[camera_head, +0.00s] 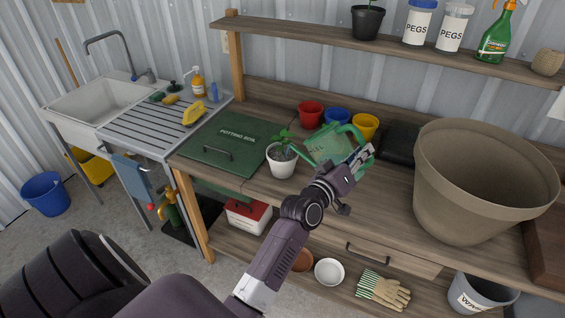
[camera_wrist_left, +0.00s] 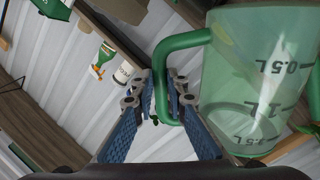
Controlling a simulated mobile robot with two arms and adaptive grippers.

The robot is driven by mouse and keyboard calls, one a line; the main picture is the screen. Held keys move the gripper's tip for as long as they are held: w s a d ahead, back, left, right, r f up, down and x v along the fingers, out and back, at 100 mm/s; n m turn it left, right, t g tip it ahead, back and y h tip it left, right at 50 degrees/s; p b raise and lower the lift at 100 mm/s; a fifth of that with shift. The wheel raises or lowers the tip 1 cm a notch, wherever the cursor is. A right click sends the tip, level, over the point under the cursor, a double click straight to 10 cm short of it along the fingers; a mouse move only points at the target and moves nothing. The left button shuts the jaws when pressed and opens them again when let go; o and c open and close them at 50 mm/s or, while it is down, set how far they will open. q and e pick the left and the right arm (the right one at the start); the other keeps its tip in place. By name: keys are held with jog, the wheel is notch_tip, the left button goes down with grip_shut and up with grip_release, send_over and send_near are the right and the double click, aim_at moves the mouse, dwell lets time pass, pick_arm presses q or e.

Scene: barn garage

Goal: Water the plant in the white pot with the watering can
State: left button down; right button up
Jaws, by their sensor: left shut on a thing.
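The watering can (camera_head: 327,146) is translucent green with a darker green handle and a spout reaching left towards the plant. It is at the middle of the bench, just right of the white pot (camera_head: 282,167), which holds a small leafy plant (camera_head: 283,143). My left gripper (camera_head: 358,160) is shut on the can's handle. In the left wrist view the handle (camera_wrist_left: 168,85) passes between the fingers and the volume-marked can body (camera_wrist_left: 262,75) fills the right. I cannot tell whether the can touches the bench. My right gripper is not in view.
Red, blue and yellow pots (camera_head: 366,126) stand behind the can. A large beige planter (camera_head: 452,205) occupies the bench's right. A green potting soil lid (camera_head: 222,145) lies left of the white pot. A shelf (camera_head: 330,37) runs above. A sink (camera_head: 98,103) is at far left.

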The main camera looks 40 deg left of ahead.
pick_arm(q)
jog(key=shift+r, duration=0.2)
jog(key=d+f+m+b, duration=0.4)
jog(key=f+m+b, duration=0.2)
jog(key=f, duration=0.4)
jog(key=shift+f+b, duration=0.3)
jog(key=shift+f, duration=0.1)
jog(key=shift+s, duration=0.1)
notch_tip(320, 180, down, 2)
jog(key=shift+a+f+m+b, duration=0.1)
jog(key=shift+m+b, duration=0.5)
jog(key=shift+b, duration=0.1)
jog(key=shift+r, duration=0.2)
